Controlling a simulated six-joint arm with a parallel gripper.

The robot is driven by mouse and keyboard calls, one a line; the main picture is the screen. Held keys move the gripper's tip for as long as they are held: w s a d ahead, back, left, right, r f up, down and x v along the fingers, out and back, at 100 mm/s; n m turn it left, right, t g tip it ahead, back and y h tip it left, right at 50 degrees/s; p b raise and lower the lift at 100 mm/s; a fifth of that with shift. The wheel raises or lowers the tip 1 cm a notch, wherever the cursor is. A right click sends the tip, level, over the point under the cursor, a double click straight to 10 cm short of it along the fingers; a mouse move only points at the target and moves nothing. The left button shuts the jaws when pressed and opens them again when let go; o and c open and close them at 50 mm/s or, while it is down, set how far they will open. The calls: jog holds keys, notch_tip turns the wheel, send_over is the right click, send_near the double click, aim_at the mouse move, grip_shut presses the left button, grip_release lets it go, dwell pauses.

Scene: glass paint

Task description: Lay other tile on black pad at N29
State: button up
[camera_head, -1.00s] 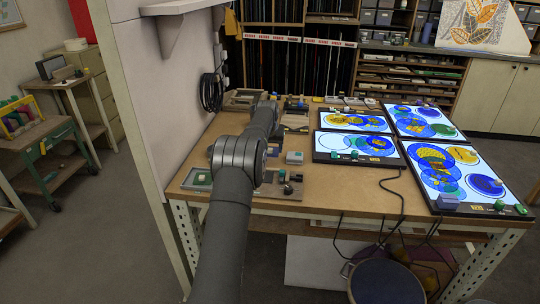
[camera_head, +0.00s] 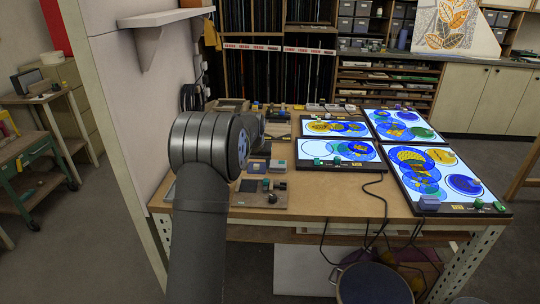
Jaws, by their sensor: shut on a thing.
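My arm comes up from the bottom, and its large joint and forearm cover the left part of the bench. My gripper does not show; it is hidden behind my arm, so what it holds cannot be seen. A wooden board (camera_head: 262,201) at the bench's front left bears small pieces, among them a dark square (camera_head: 249,186) and a dark knob-like piece (camera_head: 272,198). I cannot tell which piece is the black pad or where N29 is. The other tile cannot be picked out.
Black-framed light panels with blue and yellow glass circles lie on the bench's right: front left (camera_head: 337,152), back left (camera_head: 335,127), back right (camera_head: 402,125), front right (camera_head: 442,176). A white wall with a shelf (camera_head: 165,18) stands left. Cables hang at the front. Bare wood (camera_head: 345,195) lies at front centre.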

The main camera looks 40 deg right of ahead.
aim_at(249, 171)
jog(key=a, duration=0.1)
jog(key=a+f, duration=0.1)
jog(key=a, duration=0.1)
jog(key=shift+w+a, duration=0.1)
jog(key=shift+w, duration=0.05)
jog(key=shift+f, duration=2.4)
jog(key=shift+f, duration=0.45)
jog(key=o, duration=1.1)
jog(key=v, duration=1.7)
jog(key=shift+r, duration=0.15)
jog(key=x, duration=1.4)
jog(key=shift+f, duration=0.4)
